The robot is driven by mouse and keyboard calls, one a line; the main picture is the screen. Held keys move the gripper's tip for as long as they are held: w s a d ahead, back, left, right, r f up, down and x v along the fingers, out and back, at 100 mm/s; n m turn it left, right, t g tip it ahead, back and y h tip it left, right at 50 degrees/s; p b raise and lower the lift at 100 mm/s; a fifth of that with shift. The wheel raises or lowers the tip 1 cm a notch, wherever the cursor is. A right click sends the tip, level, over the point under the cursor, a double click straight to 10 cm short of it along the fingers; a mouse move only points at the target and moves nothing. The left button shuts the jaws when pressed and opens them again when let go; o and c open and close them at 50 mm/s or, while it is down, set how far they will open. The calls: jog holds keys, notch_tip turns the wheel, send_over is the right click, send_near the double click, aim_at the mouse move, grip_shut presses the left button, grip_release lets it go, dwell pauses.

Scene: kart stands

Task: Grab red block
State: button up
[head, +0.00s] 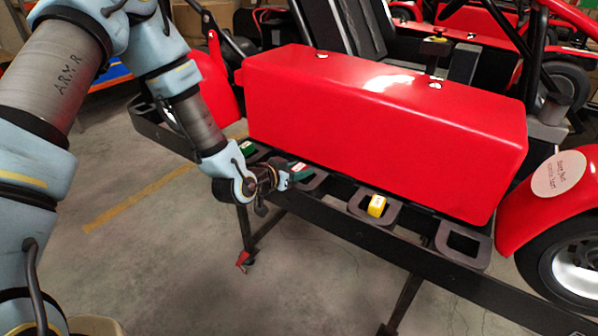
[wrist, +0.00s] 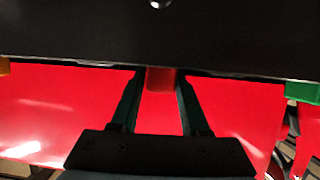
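The red block (wrist: 160,79) shows in the wrist view as a darker red patch between the tips of my two fingers. Only part of it shows below the black edge. In the head view it is small and mostly hidden at the fingertips (head: 298,167). My gripper (wrist: 159,80) has its dark teal fingers apart, one on each side of the block. Narrow gaps seem to show beside the block. In the head view my gripper (head: 288,178) reaches in from the left at the black rail's holders.
A yellow block (head: 376,206) sits in a holder to the right, and a green block (head: 248,148) sits to the left. An empty holder (head: 464,245) is at the far right. The kart's big red side box (head: 385,130) stands close behind the holders. The floor in front is clear.

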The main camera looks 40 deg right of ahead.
grip_shut()
jog(key=shift+r, duration=0.15)
